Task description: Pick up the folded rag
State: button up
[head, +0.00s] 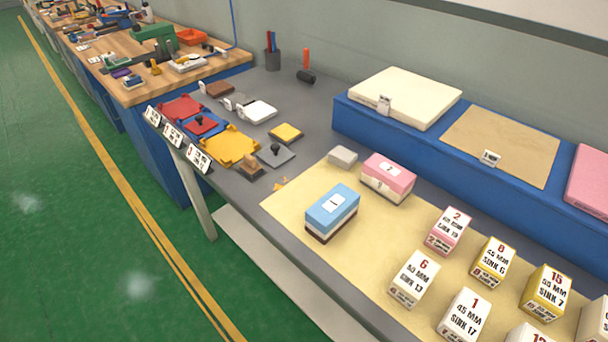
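No item is clearly recognisable as a folded rag. A small light grey block-like item (343,156) lies at the back edge of the tan mat (290,205), left of a pink-topped block (388,178); it may be folded cloth, but I cannot tell. A flat yellow piece (229,147) with uneven edges and a flat red piece (180,107) lie further left on the grey table; their material is unclear. My gripper is not in view.
A blue-topped block (332,210) and several numbered, labelled blocks stand on the mat. A blue raised shelf (410,135) with a cream pad (405,96) runs behind. Stamp-like tools and a pen cup (273,59) stand left. The green floor (70,200) is open.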

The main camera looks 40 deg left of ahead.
aim_at(345, 158)
jog(key=u, duration=1.3)
